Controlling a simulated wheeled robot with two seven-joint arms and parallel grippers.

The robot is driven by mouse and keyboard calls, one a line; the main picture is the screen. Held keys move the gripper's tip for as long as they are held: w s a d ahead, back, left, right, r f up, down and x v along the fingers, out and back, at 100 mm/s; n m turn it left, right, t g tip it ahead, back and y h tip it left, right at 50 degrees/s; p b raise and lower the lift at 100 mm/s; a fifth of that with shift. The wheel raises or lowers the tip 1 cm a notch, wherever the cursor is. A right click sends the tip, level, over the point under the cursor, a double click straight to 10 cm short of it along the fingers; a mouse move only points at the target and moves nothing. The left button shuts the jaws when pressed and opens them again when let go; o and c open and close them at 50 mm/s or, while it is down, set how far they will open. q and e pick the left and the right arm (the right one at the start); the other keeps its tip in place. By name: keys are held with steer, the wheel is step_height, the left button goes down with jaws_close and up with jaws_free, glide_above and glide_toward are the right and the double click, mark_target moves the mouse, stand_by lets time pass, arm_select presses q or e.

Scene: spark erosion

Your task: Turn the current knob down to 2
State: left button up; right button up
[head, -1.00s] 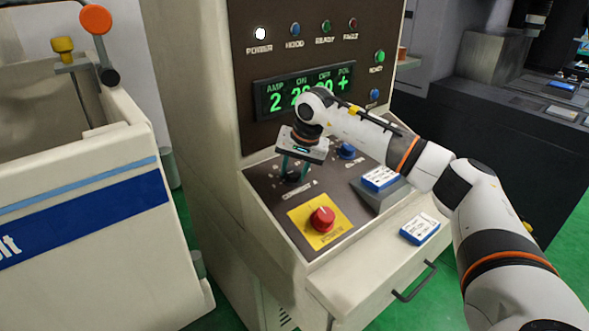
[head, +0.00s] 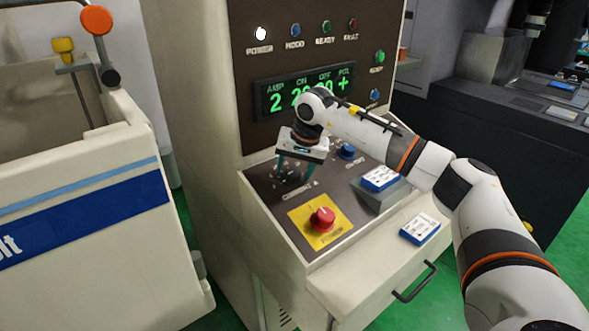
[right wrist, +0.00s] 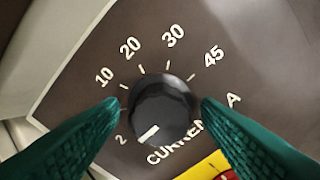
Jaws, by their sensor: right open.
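The black current knob (right wrist: 163,108) shows in the right wrist view on the dark panel, with the marks 2, 10, 20, 30 and 45 around it. Its white pointer line faces the lower left, on the side of the 2 mark. In the head view the knob is small and partly hidden under my right gripper (head: 294,170). The display (head: 303,92) reads 2 under AMP. My right gripper is open, with one green finger on each side of the knob and a small gap to it. My left gripper is not in view.
A red knob (head: 322,219) on a yellow plate sits in front of the current knob. A blue knob (head: 347,151) is to the right. A blue-and-white box (head: 381,178) lies on a grey block and another (head: 420,228) on the ledge.

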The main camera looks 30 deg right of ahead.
steer(key=shift+r, duration=0.1)
steer(key=b+v, duration=0.2)
steer(key=v, duration=1)
